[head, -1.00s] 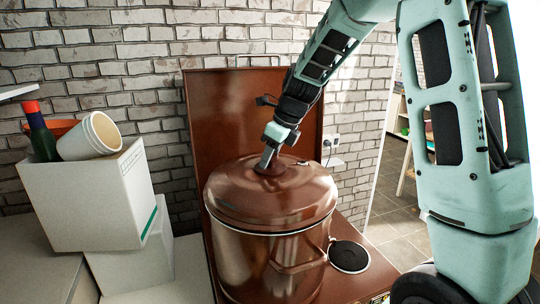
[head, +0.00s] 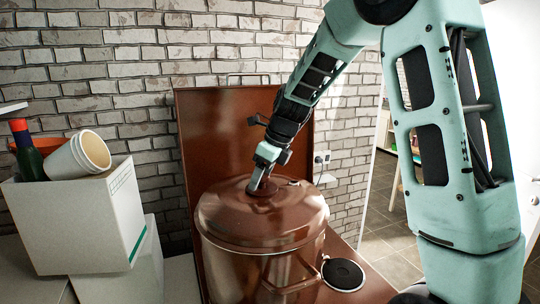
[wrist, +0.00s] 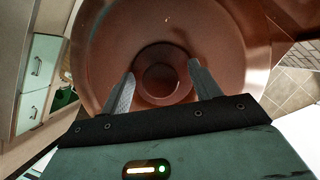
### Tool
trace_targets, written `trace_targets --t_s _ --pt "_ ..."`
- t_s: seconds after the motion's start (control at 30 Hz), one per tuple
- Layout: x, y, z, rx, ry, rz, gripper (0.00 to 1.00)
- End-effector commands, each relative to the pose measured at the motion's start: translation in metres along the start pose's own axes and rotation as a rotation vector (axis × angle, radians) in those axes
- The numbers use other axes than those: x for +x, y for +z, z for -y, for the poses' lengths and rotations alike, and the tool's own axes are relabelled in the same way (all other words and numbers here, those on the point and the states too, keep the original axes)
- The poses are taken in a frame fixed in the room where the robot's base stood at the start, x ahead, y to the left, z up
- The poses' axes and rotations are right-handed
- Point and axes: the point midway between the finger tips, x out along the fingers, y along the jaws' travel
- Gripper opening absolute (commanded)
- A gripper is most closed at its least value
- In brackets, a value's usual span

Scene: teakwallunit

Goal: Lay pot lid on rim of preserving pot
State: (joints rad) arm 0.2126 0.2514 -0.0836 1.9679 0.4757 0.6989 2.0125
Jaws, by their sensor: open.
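The pot lid (head: 225,212) is brown and domed, with a round knob in its middle. It sits on top of the brown preserving pot (head: 235,270) in the head view, and its edge appears to follow the pot's rim. My gripper (head: 254,190) reaches down to the lid's knob. In the wrist view, my gripper (wrist: 160,78) is open, with one finger on each side of the lid knob (wrist: 163,80) and a gap showing around it. The lid (wrist: 215,30) fills most of that view, and the pot is mostly hidden beneath it.
The pot stands on a brown stove with a raised back panel (head: 215,130). A black burner (head: 343,274) lies to the pot's right. White boxes (head: 70,225) stand at left, holding a white cup (head: 85,155) and a green bottle (head: 27,155). A brick wall is behind.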

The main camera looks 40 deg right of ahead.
Motion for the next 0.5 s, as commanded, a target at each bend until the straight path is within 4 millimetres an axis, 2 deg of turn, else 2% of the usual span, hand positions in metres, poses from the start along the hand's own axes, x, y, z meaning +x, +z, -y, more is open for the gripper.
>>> trace_targets --t_s 0.17,0.5 --pt "-0.029 0.001 0.0 -0.003 -0.006 0.007 0.62" --pt "-0.109 0.001 0.001 -0.002 -0.008 0.008 0.62"
